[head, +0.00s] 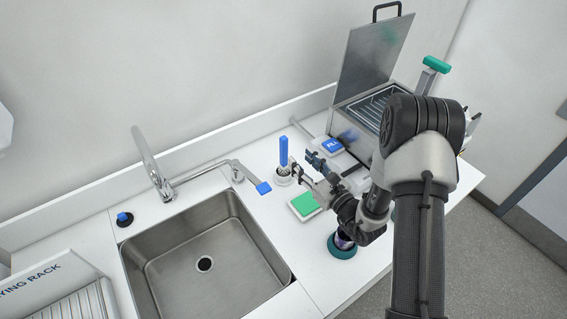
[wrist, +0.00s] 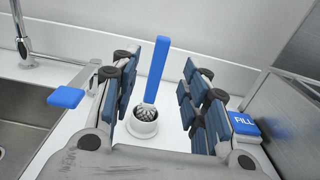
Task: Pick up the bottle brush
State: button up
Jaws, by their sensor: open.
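The bottle brush (head: 284,153) has an upright blue handle and stands in a small round white holder (head: 284,178) on the counter, right of the sink. In the wrist view the brush (wrist: 157,70) shows between my fingers, with its bristles down in the holder (wrist: 143,124). My gripper (head: 305,166) is open and empty. In the head view its fingertips are just right of the brush. In the wrist view one finger is on each side of the handle, with gaps, and the handle stands beyond them. I cannot tell the exact distance.
A steel sink (head: 170,252) with a faucet (head: 155,170) and blue-tipped lever (head: 263,188) lies left. A blue FILL pad (head: 332,146) and open-lidded steel bath (head: 372,65) stand right. A green pad (head: 304,204) and a teal-based round item (head: 342,246) are near my arm.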

aim_at(286, 145)
jog(key=x, duration=0.5)
jog(key=b+x, duration=0.1)
jog(key=x, duration=0.4)
jog(key=shift+w+a+f, duration=0.15)
jog(key=shift+w+f, duration=0.05)
jog(key=shift+w, duration=0.15)
grip_shut()
